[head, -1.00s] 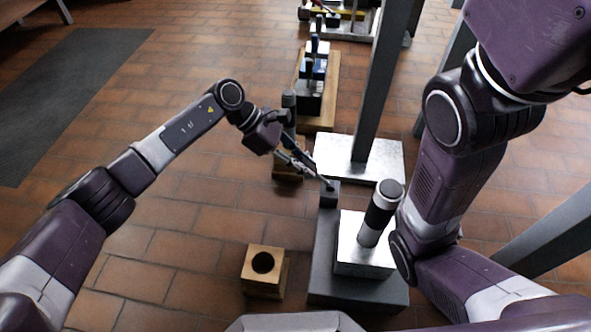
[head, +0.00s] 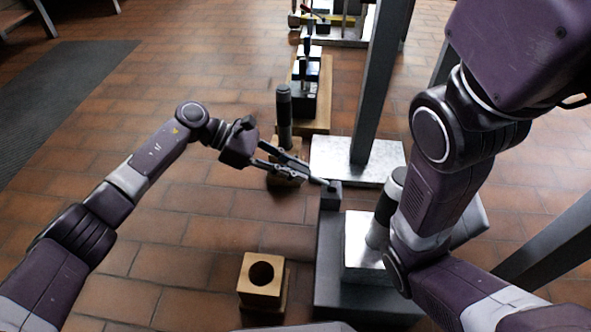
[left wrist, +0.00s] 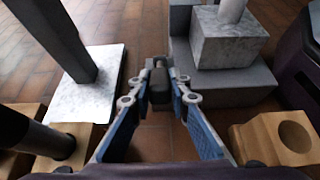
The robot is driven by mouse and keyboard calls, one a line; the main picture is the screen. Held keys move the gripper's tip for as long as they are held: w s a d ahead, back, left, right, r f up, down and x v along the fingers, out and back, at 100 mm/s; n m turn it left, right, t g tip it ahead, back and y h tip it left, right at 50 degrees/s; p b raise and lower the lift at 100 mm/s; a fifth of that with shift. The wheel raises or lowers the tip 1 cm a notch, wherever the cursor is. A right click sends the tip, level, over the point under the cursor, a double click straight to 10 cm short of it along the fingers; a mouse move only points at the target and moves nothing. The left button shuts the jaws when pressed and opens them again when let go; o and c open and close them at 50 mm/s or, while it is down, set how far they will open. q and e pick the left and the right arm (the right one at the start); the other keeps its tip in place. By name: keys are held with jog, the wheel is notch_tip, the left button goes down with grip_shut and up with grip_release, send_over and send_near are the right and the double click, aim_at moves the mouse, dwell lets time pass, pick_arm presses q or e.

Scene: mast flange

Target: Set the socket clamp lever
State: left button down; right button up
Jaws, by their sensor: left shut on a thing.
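The socket is a bright metal block (head: 361,248) on a dark grey base (head: 329,268). A dark post with a pale band (head: 384,214) stands in the block, partly hidden by my right arm. A small dark upright piece (head: 330,197), apparently the clamp lever, rises at the base's far left corner. My left gripper (head: 325,182) reaches it from the left, fingertips at its top. In the left wrist view, the left gripper (left wrist: 160,82) is shut on the dark lever piece (left wrist: 159,88) between its fingertips. My right gripper is out of view.
A wooden block with a round hole (head: 261,273) stands left of the base. A dark cylinder (head: 284,115) stands in another wooden block behind my left gripper. A steel column (head: 372,85) on a pale plate (head: 340,160) stands behind the socket.

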pick_arm(q)
jog(key=shift+f, duration=0.1)
jog(key=c, duration=1.8)
grip_release()
jog(key=shift+a, duration=0.1)
jog(key=v, duration=1.2)
